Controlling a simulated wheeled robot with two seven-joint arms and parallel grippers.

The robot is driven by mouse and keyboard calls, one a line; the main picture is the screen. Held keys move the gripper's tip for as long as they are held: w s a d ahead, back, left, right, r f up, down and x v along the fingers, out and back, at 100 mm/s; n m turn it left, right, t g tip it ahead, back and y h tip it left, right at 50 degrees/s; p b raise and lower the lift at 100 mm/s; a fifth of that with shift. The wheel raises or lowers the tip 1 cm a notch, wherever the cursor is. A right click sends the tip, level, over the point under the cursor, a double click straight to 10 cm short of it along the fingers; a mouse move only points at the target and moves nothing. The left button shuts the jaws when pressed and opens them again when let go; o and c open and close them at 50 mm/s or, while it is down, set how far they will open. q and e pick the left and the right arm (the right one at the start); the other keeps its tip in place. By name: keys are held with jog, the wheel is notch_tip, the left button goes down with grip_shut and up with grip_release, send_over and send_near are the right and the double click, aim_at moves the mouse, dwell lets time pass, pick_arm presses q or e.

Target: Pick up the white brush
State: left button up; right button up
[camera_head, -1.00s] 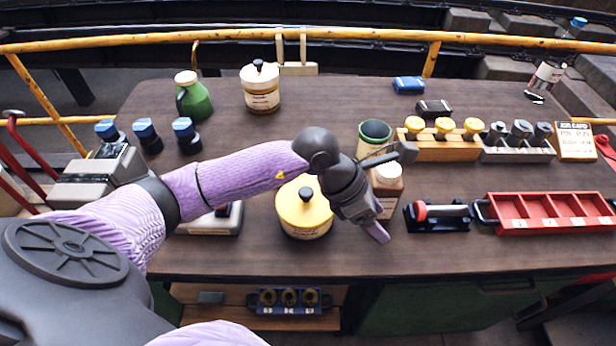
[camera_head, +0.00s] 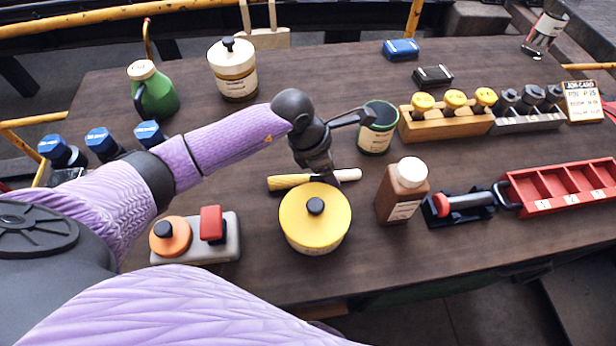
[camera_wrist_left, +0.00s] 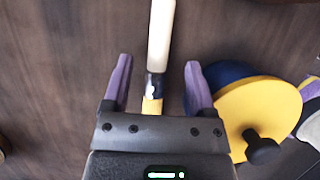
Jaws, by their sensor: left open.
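The brush (camera_head: 286,182) lies on the brown table in the head view, with a yellow handle at left and a white end at right. Its middle is hidden behind my left gripper (camera_head: 318,172), which points down over it. In the left wrist view the brush (camera_wrist_left: 160,30) runs lengthwise between the two purple fingers of the left gripper (camera_wrist_left: 158,63). The fingers are apart, one on each side, and a dark band separates the white end from the yellow handle. I cannot tell how far above the table the fingertips are. My right gripper is not in view.
A yellow-lidded pot (camera_head: 315,225) stands close in front of the brush. A brown bottle (camera_head: 402,192) and a green open can (camera_head: 378,130) stand to the right. A grey block with orange and red knobs (camera_head: 195,238) is at front left. Table left of the brush is clear.

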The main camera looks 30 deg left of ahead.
pick_arm(q)
jog(key=shift+x, duration=1.35)
jog(key=shift+f+b, duration=0.15)
jog(key=shift+b, duration=0.15)
jog(key=shift+w, duration=0.1)
grip_shut()
